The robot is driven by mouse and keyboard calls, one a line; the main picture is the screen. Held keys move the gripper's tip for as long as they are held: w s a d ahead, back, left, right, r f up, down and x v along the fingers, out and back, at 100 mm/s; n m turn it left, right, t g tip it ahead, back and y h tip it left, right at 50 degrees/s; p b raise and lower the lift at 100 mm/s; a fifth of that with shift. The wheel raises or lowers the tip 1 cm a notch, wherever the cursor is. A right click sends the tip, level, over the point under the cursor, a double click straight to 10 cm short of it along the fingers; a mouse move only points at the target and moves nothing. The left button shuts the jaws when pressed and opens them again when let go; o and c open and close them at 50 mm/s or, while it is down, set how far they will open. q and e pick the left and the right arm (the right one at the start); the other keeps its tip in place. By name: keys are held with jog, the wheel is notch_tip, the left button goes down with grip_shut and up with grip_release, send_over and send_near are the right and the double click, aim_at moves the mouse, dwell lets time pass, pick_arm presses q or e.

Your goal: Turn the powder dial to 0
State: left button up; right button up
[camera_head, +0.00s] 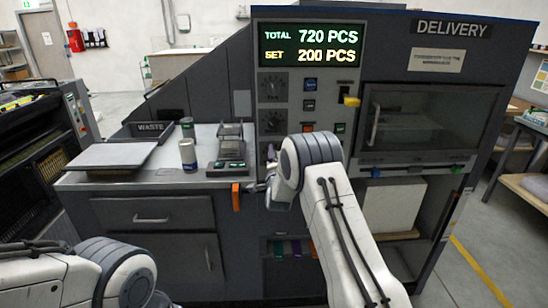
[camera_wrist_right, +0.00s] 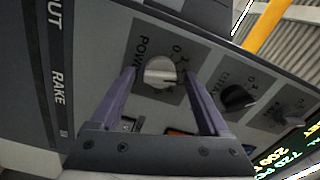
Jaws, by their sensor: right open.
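The powder dial (camera_wrist_right: 160,71) is a pale round knob on a dark square plate. In the right wrist view its label is partly covered, with "POW" readable and a 0 above the knob. My right gripper (camera_wrist_right: 159,75) is open, with one purple finger on each side of the knob. I cannot tell whether the fingers touch it, nor which mark the knob points to.
Two more dials, one dark (camera_wrist_right: 238,97) and one further right (camera_wrist_right: 289,116), sit beside the powder dial. A yellow lever (camera_head: 351,101) and an orange handle (camera_head: 236,196) stick out nearby. A counter (camera_head: 135,180) holds a can (camera_head: 188,155).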

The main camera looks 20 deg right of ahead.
jog(key=shift+w, duration=0.15)
jog(key=shift+c, duration=0.3)
grip_shut()
jog(key=shift+n+b, duration=4.45)
jog(key=shift+n, duration=1.45)
jog(key=shift+o, duration=0.3)
grip_release()
